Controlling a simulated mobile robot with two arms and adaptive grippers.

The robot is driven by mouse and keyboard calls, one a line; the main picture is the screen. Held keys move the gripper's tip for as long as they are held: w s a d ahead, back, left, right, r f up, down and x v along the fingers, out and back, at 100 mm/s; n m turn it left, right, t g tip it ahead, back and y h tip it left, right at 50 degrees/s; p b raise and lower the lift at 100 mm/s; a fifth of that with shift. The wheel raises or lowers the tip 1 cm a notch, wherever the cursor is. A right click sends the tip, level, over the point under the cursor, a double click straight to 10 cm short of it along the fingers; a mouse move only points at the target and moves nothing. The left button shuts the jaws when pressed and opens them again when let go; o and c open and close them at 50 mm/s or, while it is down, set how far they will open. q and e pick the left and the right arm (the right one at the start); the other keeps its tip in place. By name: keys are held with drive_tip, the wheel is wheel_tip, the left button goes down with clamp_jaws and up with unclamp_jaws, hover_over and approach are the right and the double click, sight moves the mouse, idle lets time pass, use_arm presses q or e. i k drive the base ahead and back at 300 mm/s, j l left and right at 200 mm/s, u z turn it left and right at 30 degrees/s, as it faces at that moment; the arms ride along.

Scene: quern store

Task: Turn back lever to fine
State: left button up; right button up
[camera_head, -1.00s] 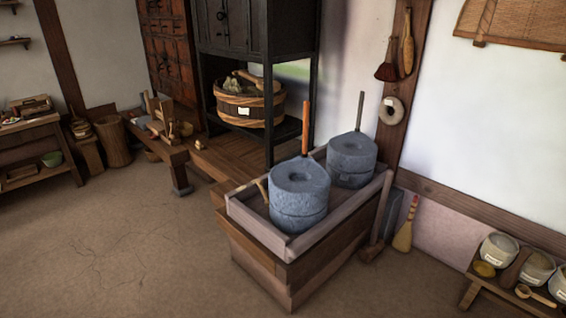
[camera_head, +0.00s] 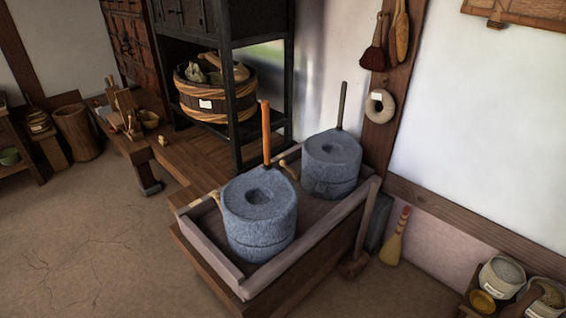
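Two grey stone querns stand in a wooden trough (camera_head: 303,268) near the middle of the head view. The front quern (camera_head: 259,240) has an upright orange-brown handle (camera_head: 266,133) at its back and a small light wooden lever (camera_head: 216,199) at its left side. The back quern (camera_head: 331,180) has an upright dark grey handle (camera_head: 342,105). Its small wooden lever (camera_head: 289,170) sticks out on the left, partly hidden by the front quern. No fine or coarse marking is readable. Neither of my grippers is in view.
A low wooden bench (camera_head: 133,148) with tools stands left of the trough. A dark shelf (camera_head: 237,160) behind holds a rope-bound tub (camera_head: 217,109). A small broom (camera_head: 395,240) and a stand with bowls (camera_head: 501,272) are at right. The floor at front left is clear.

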sight(296, 176)
drive_tip(key=i+l, duration=0.3)
drive_tip(key=i+l+u, duration=0.15)
drive_tip(key=i+l, duration=0.15)
drive_tip(key=l, duration=0.2)
drive_tip(key=i+l, duration=0.3)
drive_tip(key=i+l+u, duration=0.1)
drive_tip(key=i+l, duration=0.2)
drive_tip(key=l, duration=0.25)
